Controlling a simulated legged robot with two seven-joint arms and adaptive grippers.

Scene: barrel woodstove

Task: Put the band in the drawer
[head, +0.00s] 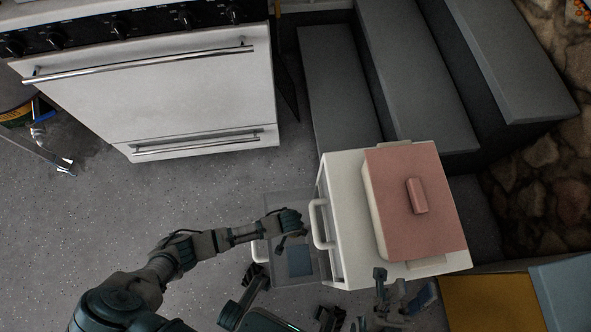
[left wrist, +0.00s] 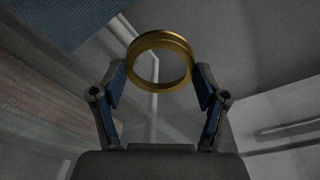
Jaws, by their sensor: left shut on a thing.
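The band is a gold ring (left wrist: 160,60), held between the fingertips of my left gripper (left wrist: 160,85) in the left wrist view. In the head view the band cannot be made out. There my left gripper (head: 293,228) is over the pulled-out, see-through drawer (head: 285,198) on the left side of a white cabinet (head: 347,190). A dark blue flat thing (head: 300,261) shows within the drawer's outline. My right gripper (head: 400,298) is at the lower right, in front of the cabinet. Its fingers look spread, with nothing seen between them.
A pink-lidded box (head: 412,225) sits on the cabinet. Grey steps (head: 410,70) rise behind it, and a white stove (head: 160,85) stands at the upper left. Yellow (head: 490,300) and pale blue (head: 565,290) blocks are at the lower right. The floor left of the drawer is clear.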

